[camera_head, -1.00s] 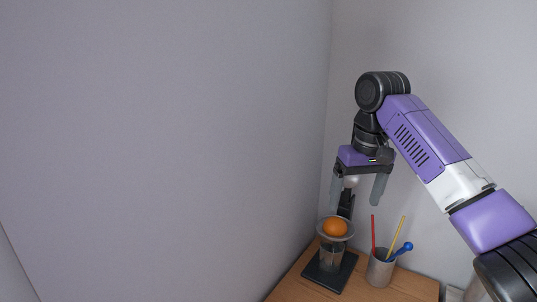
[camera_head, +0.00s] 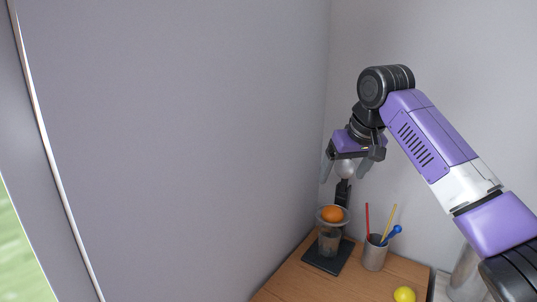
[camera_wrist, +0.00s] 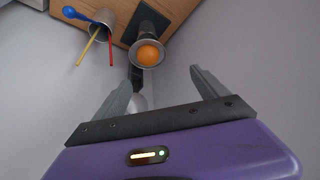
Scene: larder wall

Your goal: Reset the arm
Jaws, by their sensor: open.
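My gripper (camera_head: 345,172) is open and empty. It hangs above the wooden surface (camera_head: 300,281) in the corner, near the top of a dark stand. My purple arm reaches in from the right of the head view.
An orange (camera_head: 332,213) rests in a dish (camera_head: 346,221) on the dark-based stand (camera_head: 322,262), below my gripper. A grey cup (camera_head: 375,257) with red, yellow and blue utensils stands beside it. A yellow ball (camera_head: 404,294) lies in front. Walls close in left and behind.

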